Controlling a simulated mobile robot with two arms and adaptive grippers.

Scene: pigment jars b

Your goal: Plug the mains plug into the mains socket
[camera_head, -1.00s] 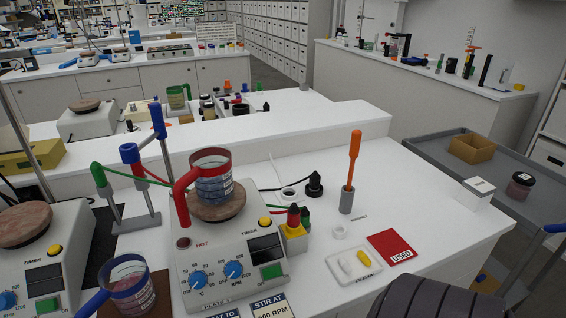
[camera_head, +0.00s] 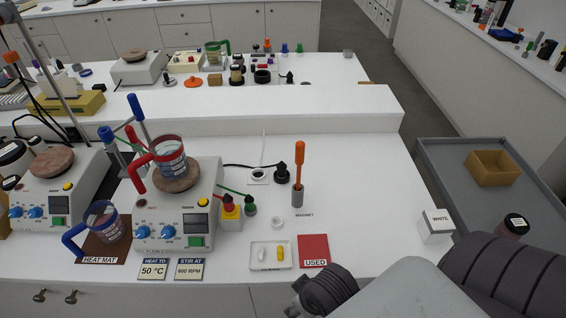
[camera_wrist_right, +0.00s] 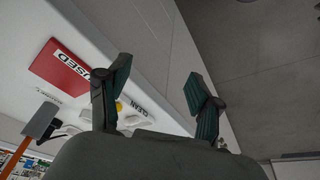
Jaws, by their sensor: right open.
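The mains plug (camera_head: 282,173) is black and stands on the white bench, right of the socket. A black cable runs to it from behind the hotplate. The mains socket (camera_head: 258,176) is a pale fitting with a dark round centre, with a thin white line running up from it. Plug and socket are apart. My right gripper (camera_wrist_right: 155,92) is open and empty in the right wrist view, its teal pads spread. In the head view my right arm comes in at the bottom right, near the bench's front edge, well short of the plug. My left gripper is out of view.
An orange-handled rod (camera_head: 299,165) stands in a grey holder right of the plug. The red USED card (camera_head: 313,250) and a white tray (camera_head: 256,265) lie nearer. The hotplate (camera_head: 150,238) and yellow block (camera_head: 231,217) are left.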

